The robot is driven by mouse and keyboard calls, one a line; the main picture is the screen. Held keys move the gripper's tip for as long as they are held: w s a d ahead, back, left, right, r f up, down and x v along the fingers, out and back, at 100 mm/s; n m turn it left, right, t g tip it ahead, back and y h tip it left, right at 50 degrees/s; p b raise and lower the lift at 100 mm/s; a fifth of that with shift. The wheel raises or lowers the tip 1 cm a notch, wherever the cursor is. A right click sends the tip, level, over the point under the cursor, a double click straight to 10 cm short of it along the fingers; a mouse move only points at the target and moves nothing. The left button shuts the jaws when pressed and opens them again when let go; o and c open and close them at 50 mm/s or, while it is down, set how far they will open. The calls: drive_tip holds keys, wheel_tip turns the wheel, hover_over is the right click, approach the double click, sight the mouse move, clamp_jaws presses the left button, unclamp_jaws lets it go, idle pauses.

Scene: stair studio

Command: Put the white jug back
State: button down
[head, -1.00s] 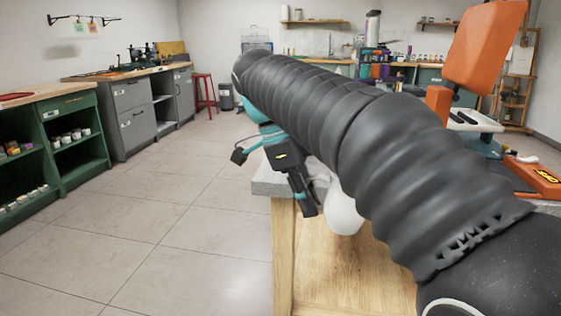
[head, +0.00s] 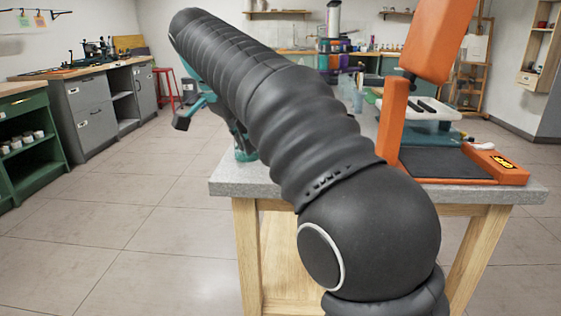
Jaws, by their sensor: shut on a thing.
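My arm crosses the head view from the lower right to the upper left and covers much of the table. Only teal and black parts of my gripper (head: 237,132) show below the arm, near the table's left back corner. The white jug is not visible now; a white rounded body showed beside the gripper a second ago. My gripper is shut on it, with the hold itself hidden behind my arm.
The grey-topped table (head: 480,193) has wooden legs. An orange press-like machine (head: 397,120) with a dark bed stands on its right side. A greenish clear vessel (head: 246,153) shows at the left edge. Green (head: 30,150) and grey cabinets (head: 85,110) line the left; open floor lies between.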

drive_tip(key=w+d+r+n, duration=0.1)
drive_tip(key=w, duration=0.1)
drive_tip(key=w+d+r+n+y, duration=0.1)
drive_tip(key=w+n, duration=0.1)
drive_tip(key=w+d+r+n+t, duration=0.1)
drive_tip(key=w+d, duration=0.1)
drive_tip(key=shift+w+r+y, duration=0.35)
drive_tip(key=shift+y, duration=0.05)
drive_tip(key=shift+d+f+n, duration=0.1)
drive_tip(key=shift+f+n, duration=0.2)
drive_tip(key=shift+f, duration=0.15)
drive_tip(key=shift+f+b, duration=0.65)
drive_tip(key=shift+f, duration=3.8)
drive_tip(key=shift+f, duration=0.1)
drive_tip(key=c, duration=1.2)
unclamp_jaws()
